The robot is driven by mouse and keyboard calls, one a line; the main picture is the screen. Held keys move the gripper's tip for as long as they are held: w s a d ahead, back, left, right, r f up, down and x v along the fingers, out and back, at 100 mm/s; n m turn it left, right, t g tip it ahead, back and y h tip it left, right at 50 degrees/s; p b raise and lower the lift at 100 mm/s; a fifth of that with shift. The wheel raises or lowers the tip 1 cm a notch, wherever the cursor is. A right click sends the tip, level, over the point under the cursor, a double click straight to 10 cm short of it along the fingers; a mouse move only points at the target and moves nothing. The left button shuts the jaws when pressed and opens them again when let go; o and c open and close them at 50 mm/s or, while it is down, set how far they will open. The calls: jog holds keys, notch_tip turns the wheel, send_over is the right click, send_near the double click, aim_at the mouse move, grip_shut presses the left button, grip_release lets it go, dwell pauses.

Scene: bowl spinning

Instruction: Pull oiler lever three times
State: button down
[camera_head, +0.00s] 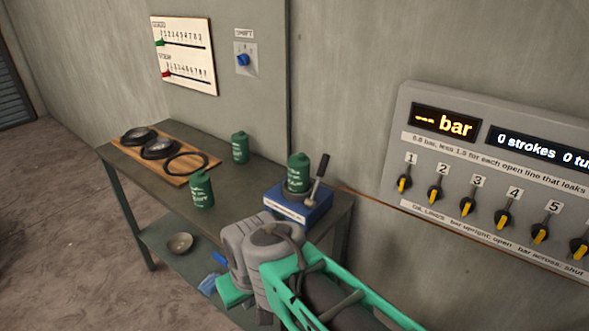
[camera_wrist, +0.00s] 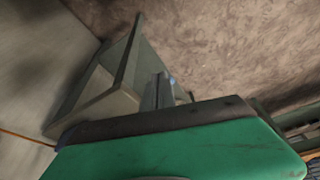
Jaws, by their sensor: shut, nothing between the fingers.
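The oiler (camera_head: 298,208) is a blue box with a pale label at the right end of the bench. Its lever (camera_head: 321,170) has a dark grip and stands up, leaning slightly right. A green bottle (camera_head: 298,173) sits on the box beside the lever. My gripper shows only in part in the wrist view (camera_wrist: 163,84), as a narrow grey end past my green housing. It is shut and empty. It is apart from the lever, which is not visible in the wrist view. In the head view my arm fills the lower middle, in front of the bench.
The bench (camera_head: 238,204) also holds a wooden board (camera_head: 190,180) with dark round parts and two green bottles (camera_head: 240,147) (camera_head: 201,189). A bowl (camera_head: 180,242) is on the lower shelf. The wall panel (camera_head: 405,120) reads "--- bar" and "0 strokes", above numbered valves.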

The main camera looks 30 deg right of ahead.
dwell(0.3)
jog(key=w+d+r+m+t+y+p, duration=0.1)
jog(key=w+d+r+m+t+p, duration=0.2)
jog(key=w+d+m, duration=1)
jog(key=s+d+r+m+t+h, duration=0.1)
jog(key=d+m, duration=0.3)
jog(key=d, duration=0.4)
jog(key=s+d+r+m+t+h, duration=0.1)
jog(key=d+r+m+t, duration=0.3)
jog(key=d, duration=0.4)
jog(key=s+d+r+m+t+h, duration=0.1)
jog(key=s+d+r+m+t, duration=0.1)
jog(key=d, duration=0.7)
jog(key=shift+s+r+m+t+h, duration=0.45)
jog(key=shift+m+t, duration=0.25)
jog(key=shift+m, duration=0.5)
jog(key=shift+d, duration=0.1)
